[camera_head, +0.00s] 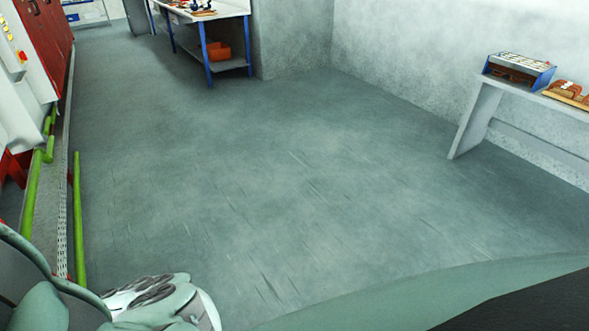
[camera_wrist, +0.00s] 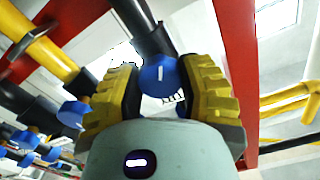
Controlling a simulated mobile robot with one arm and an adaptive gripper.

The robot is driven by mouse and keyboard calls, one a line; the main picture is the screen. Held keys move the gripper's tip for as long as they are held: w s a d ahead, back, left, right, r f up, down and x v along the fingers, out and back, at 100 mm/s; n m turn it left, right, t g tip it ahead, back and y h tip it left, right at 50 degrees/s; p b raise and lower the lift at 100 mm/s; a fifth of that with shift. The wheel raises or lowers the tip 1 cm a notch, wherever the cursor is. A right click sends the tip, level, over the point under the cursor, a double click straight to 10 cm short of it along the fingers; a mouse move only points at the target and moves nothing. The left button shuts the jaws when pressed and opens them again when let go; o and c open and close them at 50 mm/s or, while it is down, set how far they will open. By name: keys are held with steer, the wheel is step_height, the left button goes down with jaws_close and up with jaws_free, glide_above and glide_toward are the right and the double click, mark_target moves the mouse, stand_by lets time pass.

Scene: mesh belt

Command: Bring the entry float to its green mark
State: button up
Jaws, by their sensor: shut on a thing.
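In the wrist view, my gripper (camera_wrist: 158,72) has its two yellow ridged fingers closed on a round blue knob (camera_wrist: 160,84) with a short white line on its face. The knob sits at the lower end of a dark pipe (camera_wrist: 133,18), between the fingertips. No float and no green mark can be made out in either view. In the head view, parts of my arm fill the lower left, and my gripper does not show.
Several similar blue knobs, one of them close by (camera_wrist: 72,113), lie left of my gripper. A yellow pipe (camera_wrist: 45,52) and a red beam (camera_wrist: 238,60) flank it. In the head view, green pipes (camera_head: 77,220) run along the left; the middle floor (camera_head: 270,170) is clear.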

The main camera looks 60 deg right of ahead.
steer(key=shift+w+m+b, duration=0.1)
steer(key=shift+m+b, duration=0.75)
steer(key=shift+m, duration=0.75)
steer(key=o, duration=1.2)
steer(key=shift+r, duration=0.15)
